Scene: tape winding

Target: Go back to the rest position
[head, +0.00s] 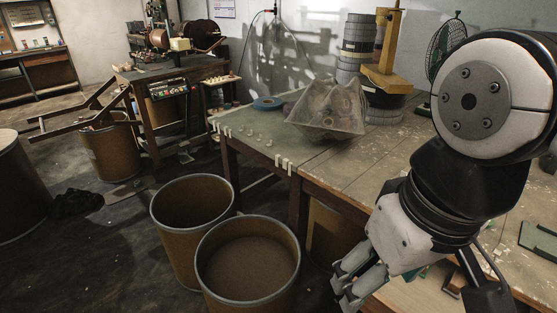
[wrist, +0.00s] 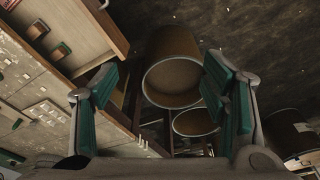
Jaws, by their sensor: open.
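My gripper (head: 350,280) is at the lower right of the head view, hanging from my white and black arm beside the front edge of the worktable (head: 335,177). It points down and to the left. In the wrist view my gripper (wrist: 165,95) shows two green-padded fingers spread wide apart, with nothing between the pads. Beyond the fingers, well below, are two round brown drums. The nearer drum (head: 248,268) and the farther drum (head: 190,200) stand on the floor left of the worktable and look empty inside. The gripper touches neither drum.
A translucent crumpled bag (head: 328,108) and a blue tape roll (head: 268,103) lie on the worktable. A yellow stand (head: 387,70), stacked rolls and a green fan (head: 447,42) are at the back. A winding machine (head: 175,85) stands far left. Dark floor (head: 95,255) is open at lower left.

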